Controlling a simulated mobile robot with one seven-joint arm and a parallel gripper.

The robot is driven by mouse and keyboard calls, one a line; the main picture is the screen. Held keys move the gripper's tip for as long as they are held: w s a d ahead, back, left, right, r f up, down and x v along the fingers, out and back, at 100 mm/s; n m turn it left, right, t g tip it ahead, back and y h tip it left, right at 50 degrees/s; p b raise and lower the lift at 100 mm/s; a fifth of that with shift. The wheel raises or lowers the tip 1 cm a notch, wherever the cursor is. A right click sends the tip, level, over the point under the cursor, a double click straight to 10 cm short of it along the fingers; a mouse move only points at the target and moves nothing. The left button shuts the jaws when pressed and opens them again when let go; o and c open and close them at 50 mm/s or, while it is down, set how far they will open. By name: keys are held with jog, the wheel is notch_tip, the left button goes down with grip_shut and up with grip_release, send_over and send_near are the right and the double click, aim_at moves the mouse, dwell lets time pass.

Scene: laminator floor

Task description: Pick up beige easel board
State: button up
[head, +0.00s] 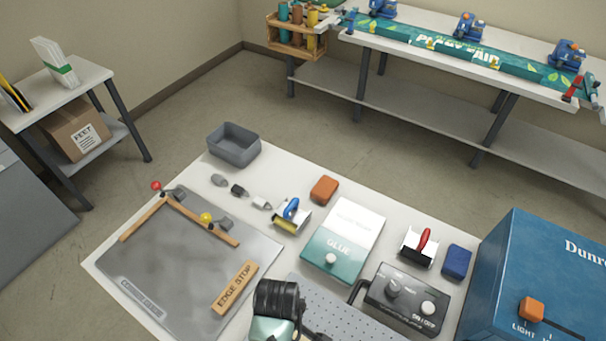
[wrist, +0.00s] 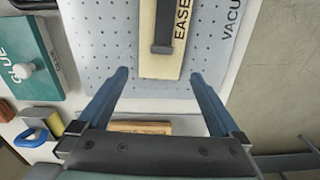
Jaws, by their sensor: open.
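The beige easel board (wrist: 158,66) lies on the grey perforated vacuum plate (wrist: 110,45) at the top middle of the wrist view. It has a dark strip with a crossbar along its middle and partly cut-off lettering, "EASE". Its far end runs out of the picture. My gripper (wrist: 159,76) is open, its two blue fingers spread to either side of the board's near end, with nothing held between them. I cannot tell whether the fingers touch anything. In the head view the plate (head: 345,318) shows at the bottom edge, and I cannot make out the board there.
A tan wooden block (wrist: 140,127) lies below my gripper's fingers. The teal glue box (head: 343,239) and black control box (head: 403,298) stand beside the plate. A roller (head: 292,217) and the large blue machine (head: 540,280) share the white table. Bare floor lies beyond it.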

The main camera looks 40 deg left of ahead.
jog(key=shift+d+f+p, duration=0.15)
jog(key=shift+f+p, duration=0.2)
jog(key=shift+f, duration=1.1)
jog(key=shift+d+f+p, duration=0.1)
jog(key=shift+f+p, duration=0.2)
jog(key=shift+f, duration=1.15)
jog(key=c, duration=1.1)
jog(key=shift+c, duration=0.3)
jog(key=shift+r, duration=0.1)
